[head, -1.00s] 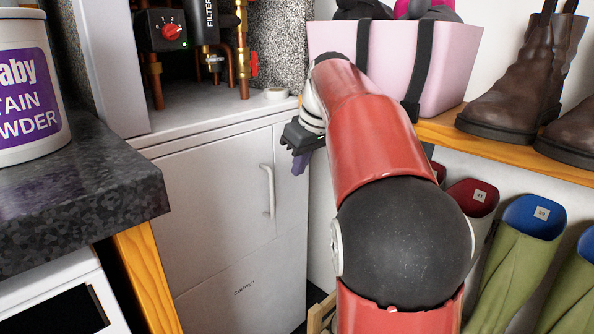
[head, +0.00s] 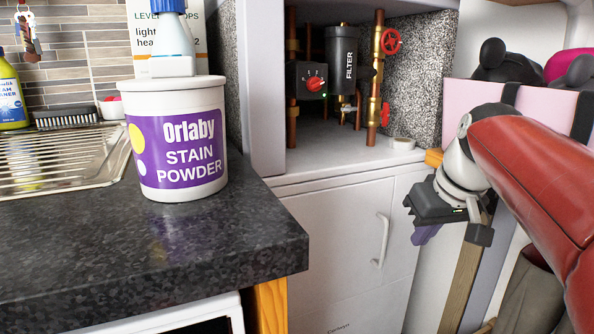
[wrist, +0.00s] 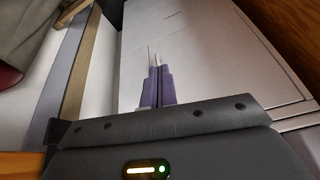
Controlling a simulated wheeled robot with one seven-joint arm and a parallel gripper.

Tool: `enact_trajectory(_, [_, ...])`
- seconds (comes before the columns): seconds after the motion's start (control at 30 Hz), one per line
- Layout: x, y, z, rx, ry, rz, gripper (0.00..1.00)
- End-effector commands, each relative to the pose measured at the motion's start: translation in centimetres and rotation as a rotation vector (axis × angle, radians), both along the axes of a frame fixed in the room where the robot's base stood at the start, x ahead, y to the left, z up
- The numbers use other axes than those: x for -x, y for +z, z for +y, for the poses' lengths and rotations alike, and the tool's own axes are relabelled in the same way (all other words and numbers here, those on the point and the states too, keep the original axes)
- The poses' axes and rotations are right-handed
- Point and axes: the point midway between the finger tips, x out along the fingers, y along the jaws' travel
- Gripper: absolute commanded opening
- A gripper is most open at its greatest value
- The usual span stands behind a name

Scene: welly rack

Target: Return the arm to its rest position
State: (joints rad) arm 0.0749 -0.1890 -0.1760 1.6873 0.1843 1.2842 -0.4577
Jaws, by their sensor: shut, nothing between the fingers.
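My gripper (head: 426,236) hangs at the right of the head view, in front of the white cabinet's right side and right of its door handle. Its dark body and a purple finger show there. In the wrist view the two purple fingers (wrist: 158,84) lie together, shut with nothing between them. They point toward the white cabinet front (wrist: 185,45) and appear clear of it. My red arm reaches in from the right edge.
The dark worktop (head: 130,255) carries an Orlaby stain powder tub (head: 177,145). The white cabinet (head: 335,230) has a handle (head: 382,238). Copper pipes and a filter (head: 342,70) stand above it. A pink box (head: 470,92) is behind my arm. A wooden post (head: 462,285) stands below my gripper.

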Motion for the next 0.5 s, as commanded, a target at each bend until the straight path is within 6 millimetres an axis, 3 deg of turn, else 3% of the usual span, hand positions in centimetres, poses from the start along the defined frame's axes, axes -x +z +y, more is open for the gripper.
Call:
enact_trajectory(0.03, [2.0,-0.2,1.1,-0.004,-0.019,-0.006,0.0])
enact_trajectory(0.3, [11.1,-6.3,5.4,0.012,-0.131,-0.046,0.0])
enact_trajectory(0.5, [15.1,-10.4,6.5,0.029,-0.18,-0.076,0.0])
